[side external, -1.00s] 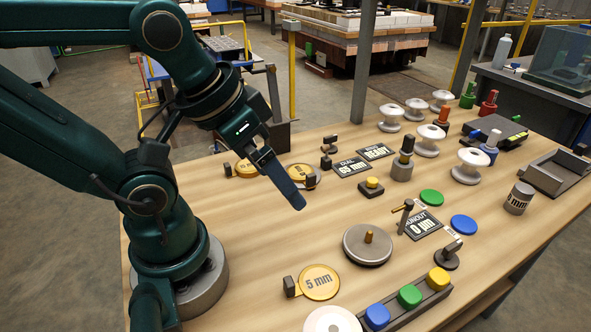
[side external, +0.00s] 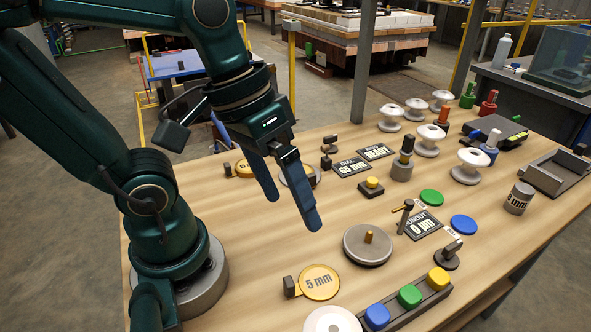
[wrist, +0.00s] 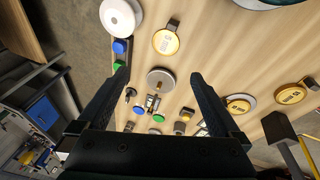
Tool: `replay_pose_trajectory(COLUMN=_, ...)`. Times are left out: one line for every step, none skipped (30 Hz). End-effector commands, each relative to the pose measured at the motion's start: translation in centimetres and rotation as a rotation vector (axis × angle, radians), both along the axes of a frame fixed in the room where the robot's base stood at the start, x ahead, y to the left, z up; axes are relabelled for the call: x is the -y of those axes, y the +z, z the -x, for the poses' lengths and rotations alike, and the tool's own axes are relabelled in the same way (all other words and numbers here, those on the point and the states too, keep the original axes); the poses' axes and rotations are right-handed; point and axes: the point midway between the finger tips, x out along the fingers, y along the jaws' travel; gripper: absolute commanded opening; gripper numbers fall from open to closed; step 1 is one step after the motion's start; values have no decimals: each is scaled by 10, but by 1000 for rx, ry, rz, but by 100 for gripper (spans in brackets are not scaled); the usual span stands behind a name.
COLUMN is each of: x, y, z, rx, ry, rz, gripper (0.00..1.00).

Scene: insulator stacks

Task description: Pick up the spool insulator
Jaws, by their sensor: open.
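Several white spool insulators stand upright at the back right of the table in the side view, the nearest spool insulator (side external: 470,166) on a round grey base. Another spool insulator (side external: 428,140) stands just behind it, and a group with a further spool insulator (side external: 390,117) stands farther back. My gripper (side external: 293,213) is open and empty, pointing down above the left middle of the table, well left of the insulators. In the wrist view my gripper (wrist: 158,76) shows two spread fingers with nothing between them. I cannot make out the insulators clearly in that view.
A grey turntable disc (side external: 367,245) with a brass knob stands right of the gripper. A gauge post (side external: 405,216), a yellow-button box (side external: 371,188) and a dark post (side external: 402,160) stand between gripper and insulators. A button strip (side external: 408,309) lies in front.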

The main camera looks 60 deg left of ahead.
Motion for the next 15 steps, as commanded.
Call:
replay_pose_trajectory(x=7, y=-3, z=-1, rx=-76, ry=21, rz=44, gripper=100)
replay_pose_trajectory(x=11, y=-4, z=-2, rx=-119, ry=33, rz=70, gripper=100)
replay_pose_trajectory(x=17, y=-6, z=-3, rx=-176, ry=52, rz=106, gripper=100)
replay_pose_trajectory(x=21, y=-8, z=-4, rx=-220, ry=67, rz=132, gripper=100)
replay_pose_trajectory(x=25, y=-9, z=-5, rx=-263, ry=81, rz=158, gripper=100)
replay_pose_trajectory(x=31, y=-11, z=-7, rx=-322, ry=100, rz=192, gripper=100)
replay_pose_trajectory(x=34, y=-13, z=-8, rx=-366, ry=116, rz=217, gripper=100)
replay_pose_trajectory(x=38, y=-15, z=-10, rx=-408, ry=131, rz=242, gripper=100)
replay_pose_trajectory(x=43, y=-17, z=-12, rx=-466, ry=152, rz=273, gripper=100)
replay_pose_trajectory(x=46, y=-20, z=-14, rx=-508, ry=169, rz=295, gripper=100)
replay_pose_trajectory(x=49, y=-22, z=-15, rx=-552, ry=184, rz=318, gripper=100)
replay_pose_trajectory(x=54, y=-25, z=-18, rx=-606, ry=207, rz=347, gripper=100)
replay_pose_trajectory(x=57, y=-28, z=-20, rx=-649, ry=223, rz=368, gripper=100)
replay_pose_trajectory(x=59, y=-31, z=-22, rx=-689, ry=240, rz=388, gripper=100)
replay_pose_trajectory(x=63, y=-35, z=-25, rx=-744, ry=264, rz=414, gripper=100)
